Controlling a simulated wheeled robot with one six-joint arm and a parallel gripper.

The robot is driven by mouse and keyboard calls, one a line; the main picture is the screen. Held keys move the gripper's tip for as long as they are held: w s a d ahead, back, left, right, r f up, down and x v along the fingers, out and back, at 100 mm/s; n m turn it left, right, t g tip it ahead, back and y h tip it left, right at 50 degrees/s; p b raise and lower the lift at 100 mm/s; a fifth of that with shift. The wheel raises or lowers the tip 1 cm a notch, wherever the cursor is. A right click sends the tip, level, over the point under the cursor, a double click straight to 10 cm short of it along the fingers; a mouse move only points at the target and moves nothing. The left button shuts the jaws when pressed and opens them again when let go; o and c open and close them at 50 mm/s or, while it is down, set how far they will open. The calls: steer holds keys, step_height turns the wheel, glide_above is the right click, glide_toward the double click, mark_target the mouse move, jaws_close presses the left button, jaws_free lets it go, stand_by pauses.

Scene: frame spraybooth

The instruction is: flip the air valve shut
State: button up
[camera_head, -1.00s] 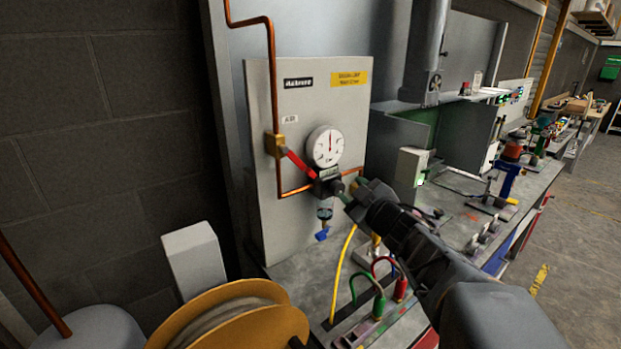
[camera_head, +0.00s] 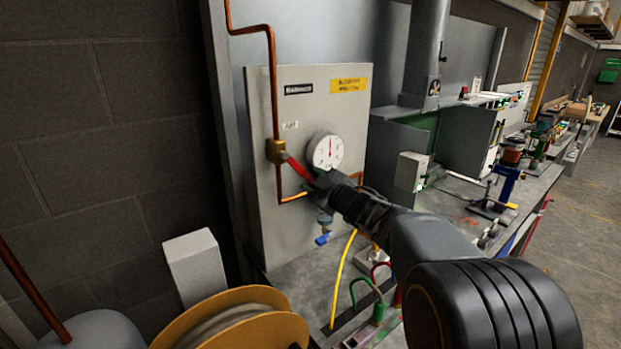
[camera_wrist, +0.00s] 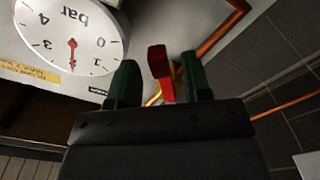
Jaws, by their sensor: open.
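The air valve has a brass body (camera_head: 276,150) on the copper pipe at the left of the grey panel. Its red lever (camera_head: 299,168) slants down and right from the body, below the round gauge (camera_head: 326,152). In the wrist view the red lever (camera_wrist: 160,72) shows between the two green-tipped fingers of my gripper (camera_wrist: 158,84), with gaps on both sides. My gripper (camera_head: 312,186) is open at the lever's lower end. In the head view my wrist hides part of the fittings, and whether the fingers touch the lever cannot be told.
The gauge (camera_wrist: 70,38) is close beside one finger in the wrist view. Copper pipe (camera_wrist: 222,32) runs near the other. A blue-handled fitting (camera_head: 323,238) hangs below my wrist. A yellow hose (camera_head: 342,278) and an orange reel (camera_head: 232,318) are lower down.

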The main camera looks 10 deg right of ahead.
steer(key=shift+x, duration=1)
jaws_close()
